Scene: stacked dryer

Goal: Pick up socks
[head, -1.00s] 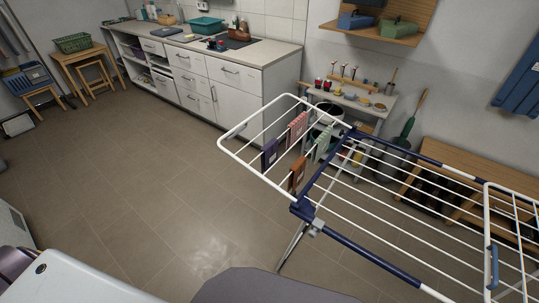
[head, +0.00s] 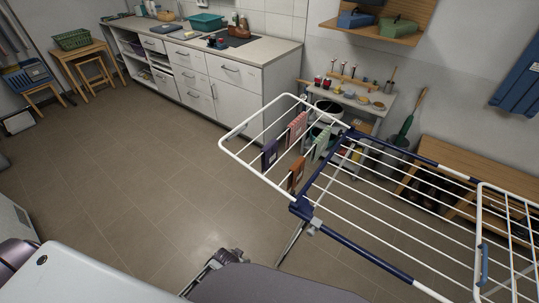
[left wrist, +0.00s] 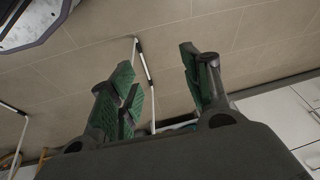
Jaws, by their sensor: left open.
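Several small cloth pieces hang folded over the wires of the white and blue drying rack (head: 340,222) in the head view. They are a dark purple one (head: 270,155), a red-pink one (head: 297,128), a pale green one (head: 320,143) and an orange-brown one (head: 296,174). I cannot tell for sure which are socks. My left gripper (left wrist: 157,66) is open and empty in the left wrist view, its green-padded fingers apart over the floor. A dark gripper part shows at the bottom of the head view, well below the cloths. My right gripper is not clearly in view.
A white counter (head: 230,80) runs along the back wall. A small shelf (head: 365,100) with items, a broom (head: 405,125) and a wooden bench (head: 465,165) stand behind the rack. A green basket (head: 72,40) sits on a table at left. The floor left of the rack is clear.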

